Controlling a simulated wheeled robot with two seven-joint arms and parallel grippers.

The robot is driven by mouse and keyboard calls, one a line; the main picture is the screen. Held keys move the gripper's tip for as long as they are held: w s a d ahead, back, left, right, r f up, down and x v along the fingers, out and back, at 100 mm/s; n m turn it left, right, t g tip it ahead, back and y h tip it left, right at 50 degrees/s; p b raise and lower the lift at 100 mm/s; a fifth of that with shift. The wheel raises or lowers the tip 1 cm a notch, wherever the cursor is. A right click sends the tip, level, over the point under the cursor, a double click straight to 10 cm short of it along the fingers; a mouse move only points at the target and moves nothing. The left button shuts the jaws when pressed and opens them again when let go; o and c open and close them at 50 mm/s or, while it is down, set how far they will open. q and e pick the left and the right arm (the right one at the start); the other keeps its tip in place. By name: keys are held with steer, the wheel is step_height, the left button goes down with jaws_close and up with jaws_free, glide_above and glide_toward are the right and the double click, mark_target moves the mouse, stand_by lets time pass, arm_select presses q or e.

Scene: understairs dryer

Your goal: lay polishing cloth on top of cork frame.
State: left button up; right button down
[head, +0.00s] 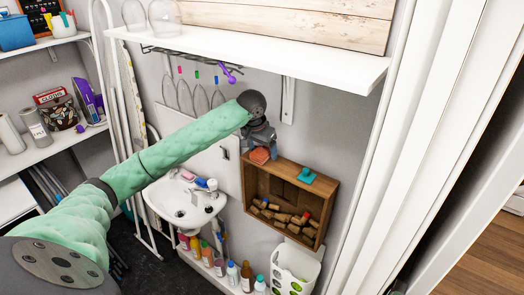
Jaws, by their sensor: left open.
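The cork frame (332,205) is a brown wooden box on the wall, right of the sink, with several corks lying inside. A small orange-red folded piece (260,156) lies at its top left corner, and a small teal piece (307,175) is at its upper edge farther right. I cannot tell for sure which is the polishing cloth. My left gripper (261,147) is open, pointing down just above the orange-red piece and partly hiding it. Whether the fingers touch it is unclear. My right gripper is out of view.
A white shelf (330,72) with a hanging rack of glasses juts out above my left gripper. A white sink (180,205) is to the left. Several bottles (232,272) and a white basket (296,265) stand below. White door trim (410,150) bounds the right.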

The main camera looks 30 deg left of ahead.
mark_target(262, 150)
arm_select(q)
steer(key=b+v, duration=0.2)
steer(key=v, duration=0.2)
steer(key=shift+s, duration=0.1)
steer(key=s+b, duration=0.2)
steer(key=s, duration=0.1)
steer(key=shift+s+a, duration=0.15)
steer(key=s+b, duration=0.3)
steer(key=s, duration=0.5)
steer(key=shift+s+a+r, duration=0.2)
steer(key=shift+s+a, duration=0.1)
steer(key=shift+s, duration=0.05)
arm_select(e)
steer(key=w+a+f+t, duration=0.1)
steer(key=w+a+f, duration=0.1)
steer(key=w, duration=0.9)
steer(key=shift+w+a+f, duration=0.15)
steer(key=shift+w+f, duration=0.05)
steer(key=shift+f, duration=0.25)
